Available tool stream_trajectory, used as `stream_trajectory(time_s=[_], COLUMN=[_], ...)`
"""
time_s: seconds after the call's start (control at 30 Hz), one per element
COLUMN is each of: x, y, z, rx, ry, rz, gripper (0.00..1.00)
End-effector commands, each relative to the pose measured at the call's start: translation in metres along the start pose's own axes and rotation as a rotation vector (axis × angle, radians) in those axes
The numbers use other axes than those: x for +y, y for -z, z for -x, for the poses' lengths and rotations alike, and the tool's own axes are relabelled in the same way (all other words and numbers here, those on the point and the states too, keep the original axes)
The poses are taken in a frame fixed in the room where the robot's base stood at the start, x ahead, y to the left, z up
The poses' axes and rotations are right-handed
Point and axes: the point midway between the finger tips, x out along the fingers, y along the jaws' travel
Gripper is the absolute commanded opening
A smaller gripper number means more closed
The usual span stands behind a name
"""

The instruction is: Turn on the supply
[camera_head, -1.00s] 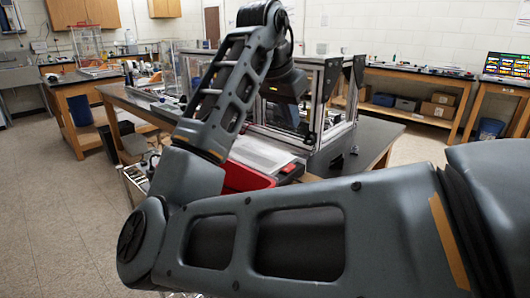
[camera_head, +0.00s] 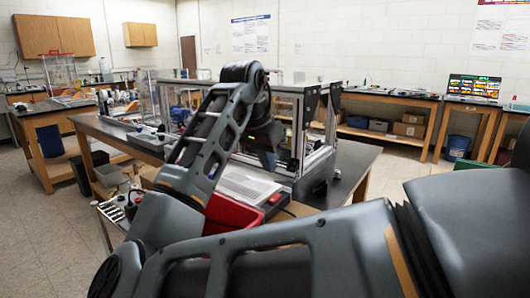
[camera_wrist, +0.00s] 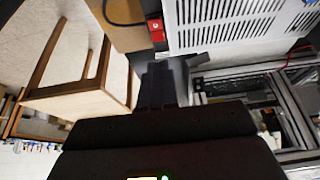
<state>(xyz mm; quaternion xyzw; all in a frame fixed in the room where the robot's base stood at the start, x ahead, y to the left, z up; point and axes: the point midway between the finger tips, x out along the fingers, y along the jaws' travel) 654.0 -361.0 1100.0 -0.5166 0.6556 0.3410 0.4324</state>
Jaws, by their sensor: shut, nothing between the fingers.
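The supply, a pale box with a slotted vent top, shows in the wrist view (camera_wrist: 225,22) at the upper right. In the head view its pale slotted top (camera_head: 246,184) lies on the dark bench in front of the extrusion frame. A red switch (camera_wrist: 155,29) with a small light spot sits beside its left edge in the wrist view; a small red part also shows in the head view (camera_head: 276,198). My gripper (camera_wrist: 163,66) is shut and empty, its dark fingertips just below the red switch in the picture. I cannot tell whether they touch it. My arm hides its fingers in the head view.
The aluminium extrusion frame (camera_head: 330,130) stands close behind and right of the supply. A red bin (camera_head: 232,214) is in front of it. A black cable (camera_wrist: 122,18) curves left of the switch.

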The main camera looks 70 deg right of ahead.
Motion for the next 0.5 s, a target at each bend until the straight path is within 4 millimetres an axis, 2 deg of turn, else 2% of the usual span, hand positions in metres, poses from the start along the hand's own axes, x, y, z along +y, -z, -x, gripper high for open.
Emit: stream_trajectory(time_s=[0.2, 0.5], x=[0.001, 0.0], y=[-0.001, -0.005], z=[-0.043, -0.079], rx=[-0.001, -0.001], ry=[-0.003, -0.001], rz=[0.001, 0.0], gripper=[0.0, 0.0])
